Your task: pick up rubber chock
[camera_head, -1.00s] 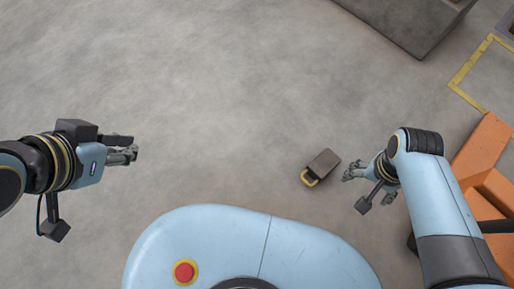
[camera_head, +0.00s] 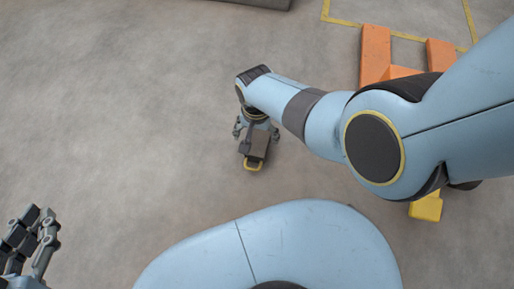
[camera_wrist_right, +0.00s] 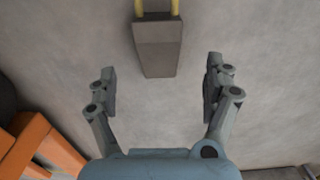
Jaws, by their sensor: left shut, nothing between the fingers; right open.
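The rubber chock (camera_head: 259,146) is a dark grey block with a yellow handle, lying on the floor in front of my base. It also shows in the right wrist view (camera_wrist_right: 158,48), with its handle at the top edge of the picture. My right gripper (camera_wrist_right: 160,75) is open above the chock, one finger to each side of its near end, with gaps between. In the head view the right gripper (camera_head: 256,131) is partly hidden by its own wrist. My left gripper (camera_head: 40,218) is shut and empty at the lower left, far from the chock.
An orange structure (camera_head: 376,52) with a yellow end (camera_head: 426,207) stands to the right, partly hidden behind my right arm. A grey block (camera_head: 262,2) is at the top edge. Yellow lines (camera_head: 345,22) mark the floor. The floor on the left is clear.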

